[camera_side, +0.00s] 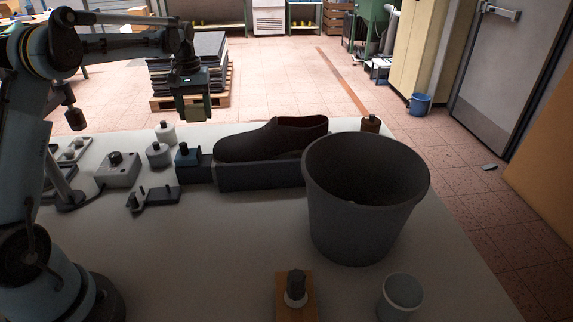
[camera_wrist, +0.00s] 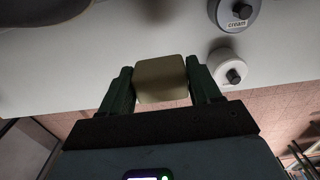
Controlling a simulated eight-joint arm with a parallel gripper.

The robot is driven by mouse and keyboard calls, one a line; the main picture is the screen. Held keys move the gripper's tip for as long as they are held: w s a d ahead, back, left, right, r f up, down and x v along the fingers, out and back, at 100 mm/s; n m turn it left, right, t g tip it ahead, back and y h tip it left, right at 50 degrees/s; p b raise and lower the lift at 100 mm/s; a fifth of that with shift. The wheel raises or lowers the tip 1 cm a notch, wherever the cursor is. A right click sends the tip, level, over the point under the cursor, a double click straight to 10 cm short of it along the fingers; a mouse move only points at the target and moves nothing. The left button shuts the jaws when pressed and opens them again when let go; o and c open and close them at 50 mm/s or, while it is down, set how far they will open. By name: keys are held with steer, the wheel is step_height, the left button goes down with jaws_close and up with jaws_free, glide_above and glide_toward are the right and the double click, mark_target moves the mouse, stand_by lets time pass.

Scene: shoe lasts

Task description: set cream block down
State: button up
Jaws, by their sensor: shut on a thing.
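My gripper (camera_side: 193,110) is raised above the far left part of the table in the side view. In the wrist view my gripper (camera_wrist: 161,84) has its two dark green fingers closed on the sides of the cream block (camera_wrist: 161,79). The block is a pale, rounded-edge piece and hangs clear of the table surface. In the side view the cream block (camera_side: 197,110) is small and dim between the fingers.
A round pot labelled "cream" (camera_wrist: 238,13) and a second knobbed pot (camera_wrist: 228,69) are near the block in the wrist view. The front left-middle is clear.

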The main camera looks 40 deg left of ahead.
step_height(320, 180, up, 5)
steer(key=d, duration=1.4)
steer(key=shift+w+d+r, duration=0.3)
steer(key=shift+w, duration=0.05)
steer(key=s+d, duration=0.2)
steer(key=d, duration=0.6)
glide_above(272, 213)
step_height(272, 213, down, 5)
steer(key=shift+f, duration=5.25)
steer(key=shift+f, duration=0.15)
steer(key=o, duration=1.1)
